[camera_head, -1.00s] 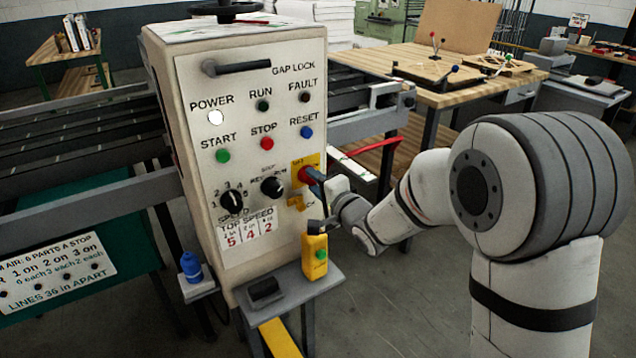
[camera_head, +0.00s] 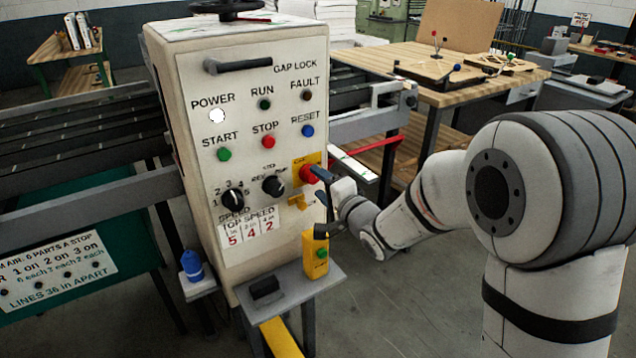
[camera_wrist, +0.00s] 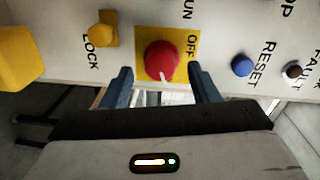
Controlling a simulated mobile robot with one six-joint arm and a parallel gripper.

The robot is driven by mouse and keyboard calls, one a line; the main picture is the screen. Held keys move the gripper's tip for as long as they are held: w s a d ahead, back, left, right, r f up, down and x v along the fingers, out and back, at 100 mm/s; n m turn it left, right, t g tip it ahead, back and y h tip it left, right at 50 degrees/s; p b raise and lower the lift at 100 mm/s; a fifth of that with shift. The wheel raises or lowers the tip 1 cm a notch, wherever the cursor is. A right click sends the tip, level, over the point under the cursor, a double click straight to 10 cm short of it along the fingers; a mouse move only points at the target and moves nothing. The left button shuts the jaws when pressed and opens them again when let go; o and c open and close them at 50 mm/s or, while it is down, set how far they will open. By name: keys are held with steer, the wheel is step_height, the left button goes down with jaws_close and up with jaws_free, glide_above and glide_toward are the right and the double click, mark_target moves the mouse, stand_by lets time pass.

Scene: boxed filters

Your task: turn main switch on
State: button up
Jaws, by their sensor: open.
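The main switch, a red rotary knob (camera_head: 308,174) on a yellow plate (camera_head: 299,163), sits at the right side of the pale control panel. In the wrist view the knob (camera_wrist: 162,60) shows a white mark on its rim and an OFF label beside it. My gripper (camera_head: 323,188) is open in front of the switch. In the wrist view its two dark blue fingers (camera_wrist: 161,80) are on either side of the knob, with gaps between, and nothing is gripped. How deep the fingertips reach around the knob is unclear.
A yellow lock tab (camera_head: 297,203) sits below the switch, and the blue reset button (camera_head: 307,131) above it. A yellow box with a green button (camera_head: 316,256) stands on the ledge below my gripper. The white power lamp (camera_head: 217,116) looks bright.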

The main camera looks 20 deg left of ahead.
steer(key=v, duration=0.6)
steer(key=s+d+r+n+g+h+p, duration=0.1)
steer(key=s+d+n+h+p, duration=0.15)
steer(key=d+h, duration=1.35)
steer(key=s+d+n+g+y+p, duration=0.1)
steer(key=s+d+n+g, duration=0.1)
steer(key=s+d, duration=0.4)
steer(key=s+d+n+g+y+p, duration=0.1)
steer(key=s+d+g, duration=0.4)
steer(key=s, duration=0.8)
steer(key=shift+s+d+r+n+g+y, duration=0.25)
steer(key=shift+d+n, duration=0.2)
steer(key=shift+d, duration=0.75)
